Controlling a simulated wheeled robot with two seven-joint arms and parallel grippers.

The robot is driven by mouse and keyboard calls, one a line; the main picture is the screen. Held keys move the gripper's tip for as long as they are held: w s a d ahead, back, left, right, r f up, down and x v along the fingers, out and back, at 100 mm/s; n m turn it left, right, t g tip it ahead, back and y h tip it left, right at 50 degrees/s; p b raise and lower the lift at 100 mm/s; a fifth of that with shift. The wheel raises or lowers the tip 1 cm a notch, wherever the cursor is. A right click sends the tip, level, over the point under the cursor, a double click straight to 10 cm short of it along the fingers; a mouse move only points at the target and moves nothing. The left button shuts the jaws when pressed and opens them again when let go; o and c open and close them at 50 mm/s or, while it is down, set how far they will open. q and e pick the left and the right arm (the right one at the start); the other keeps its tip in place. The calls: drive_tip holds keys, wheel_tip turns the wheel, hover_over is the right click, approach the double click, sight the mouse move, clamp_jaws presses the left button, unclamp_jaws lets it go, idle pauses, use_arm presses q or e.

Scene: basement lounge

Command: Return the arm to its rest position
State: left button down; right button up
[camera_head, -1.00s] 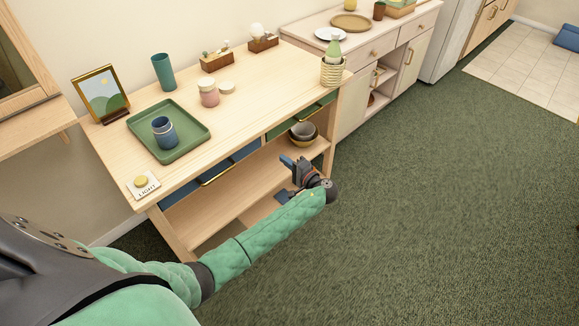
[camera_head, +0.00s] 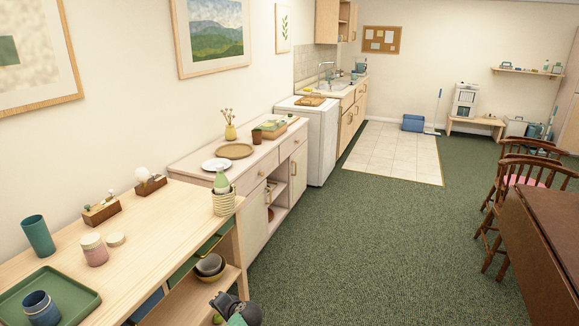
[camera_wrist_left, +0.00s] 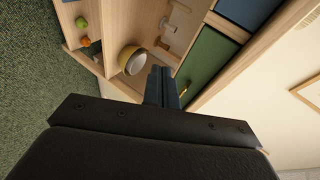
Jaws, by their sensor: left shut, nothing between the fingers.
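My left gripper (camera_head: 226,303) shows at the bottom edge of the head view, in front of the wooden console table (camera_head: 150,222). Its forearm is mostly cut off by the frame. In the left wrist view its dark fingers (camera_wrist_left: 162,88) are together with nothing between them. The fingers point toward the table's lower shelf, where a yellow-and-grey bowl (camera_wrist_left: 131,62) sits; in the head view stacked bowls (camera_head: 210,266) lie just beyond the gripper. I see no contact with the table or bowls. My right gripper is in neither view.
A green tray (camera_head: 82,299) with a blue cup (camera_head: 41,309) and a ribbed holder (camera_head: 224,203) with a bottle stand on the tabletop. A cabinet (camera_head: 262,172) stands beyond. Open green carpet (camera_head: 365,235) lies right; a brown table (camera_head: 545,245) and chairs stand far right.

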use_arm(q)
drive_tip(key=s+d+f+n+g+h, duration=0.1)
drive_tip(key=s+d+f+h, duration=0.35)
drive_tip(key=s, duration=0.25)
drive_tip(key=s+d+f+n+g+h, duration=0.1)
drive_tip(key=s+d+f+h, duration=0.3)
drive_tip(key=s+d+h, duration=0.15)
drive_tip(key=s+f+g, duration=0.1)
drive_tip(key=s+f, duration=0.4)
drive_tip(key=s, duration=0.6)
drive_tip(key=s+f+n+g, duration=0.1)
drive_tip(key=s+f, duration=0.3)
drive_tip(key=s, duration=0.8)
drive_tip(key=s+f+g, duration=0.2)
drive_tip(key=s+f, duration=0.3)
drive_tip(key=s, duration=0.7)
drive_tip(key=shift+a+f+n+g+h, duration=0.3)
drive_tip(key=shift+a+f, duration=0.05)
drive_tip(key=shift+a, duration=0.1)
